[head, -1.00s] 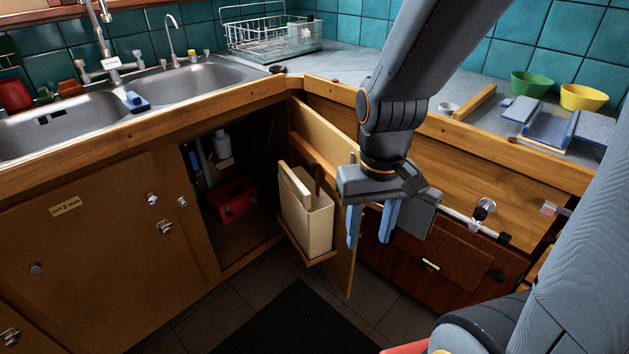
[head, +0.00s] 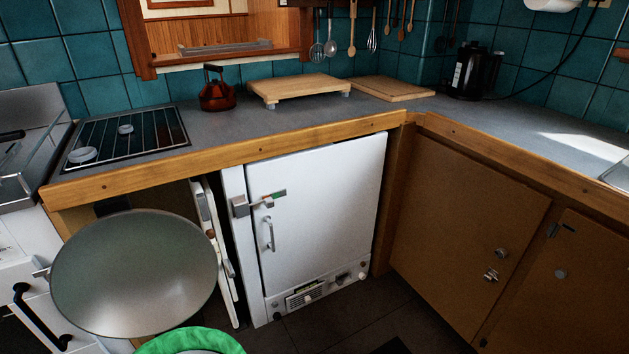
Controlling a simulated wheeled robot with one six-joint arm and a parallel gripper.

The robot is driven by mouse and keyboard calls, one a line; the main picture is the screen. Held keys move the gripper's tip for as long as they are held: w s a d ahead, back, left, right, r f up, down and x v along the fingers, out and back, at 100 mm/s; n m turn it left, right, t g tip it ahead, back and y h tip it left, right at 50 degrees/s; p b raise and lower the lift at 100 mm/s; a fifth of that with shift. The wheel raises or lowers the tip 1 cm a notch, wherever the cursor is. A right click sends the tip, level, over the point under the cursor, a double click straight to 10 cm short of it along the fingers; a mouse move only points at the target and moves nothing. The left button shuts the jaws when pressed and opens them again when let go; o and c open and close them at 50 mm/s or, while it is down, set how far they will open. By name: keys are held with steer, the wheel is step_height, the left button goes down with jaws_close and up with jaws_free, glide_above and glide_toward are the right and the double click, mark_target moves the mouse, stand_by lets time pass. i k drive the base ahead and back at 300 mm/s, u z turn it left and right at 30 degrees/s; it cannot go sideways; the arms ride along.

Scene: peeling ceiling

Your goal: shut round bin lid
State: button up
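A round grey metal lid (head: 135,273) stands raised at the lower left of the head view, its broad face turned towards me. Below it, at the bottom edge, the green rim (head: 190,340) of the round bin shows, with something pale inside it. The lid is open and tilted up behind the rim. The rest of the bin is cut off by the frame, and the hinge cannot be made out. My gripper is not in view.
A white fridge (head: 318,215) stands under the counter behind the bin. A narrow white panel (head: 213,250) stands ajar beside it. A white stove (head: 30,260) with a black handle is at far left. Dark floor (head: 375,310) is clear at right of the bin.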

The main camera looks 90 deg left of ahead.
mark_target(128, 273)
steer(key=u, duration=4.2)
steer(key=k, duration=0.45)
steer(key=z, duration=1.55)
steer(key=i, duration=2.05)
steer(key=u, duration=0.85)
